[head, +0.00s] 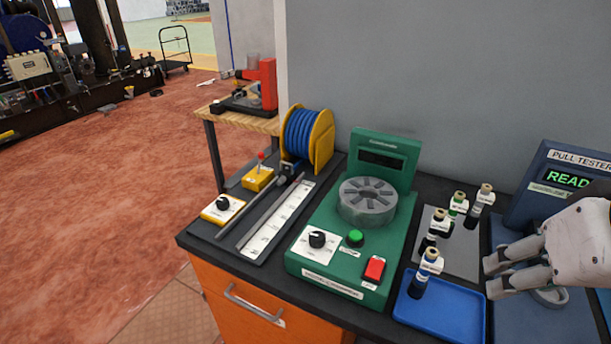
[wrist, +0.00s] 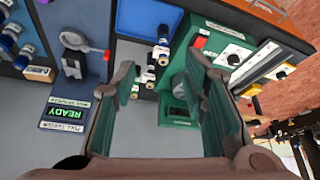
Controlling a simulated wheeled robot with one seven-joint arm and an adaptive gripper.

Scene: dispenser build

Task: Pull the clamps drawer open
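An orange drawer front (head: 216,296) with a grey bar handle (head: 252,304) shows at the bottom left of the head view, under the black worktop. It looks shut, and its lower part is cut off by the picture edge. A small label beside the handle is too small to read, so I cannot tell if this is the clamps drawer. My gripper (head: 489,277) is at the right of the head view, over the worktop and well away from the handle. In the wrist view my gripper (wrist: 160,62) has its fingers apart with nothing held between them.
A green machine (head: 340,250), a blue tray (head: 440,312), several small labelled bottles (head: 458,206) and a pull tester (head: 562,190) stand on the worktop. A blue cable reel (head: 302,134) is at the back left. Open red floor (head: 90,220) lies left of the bench.

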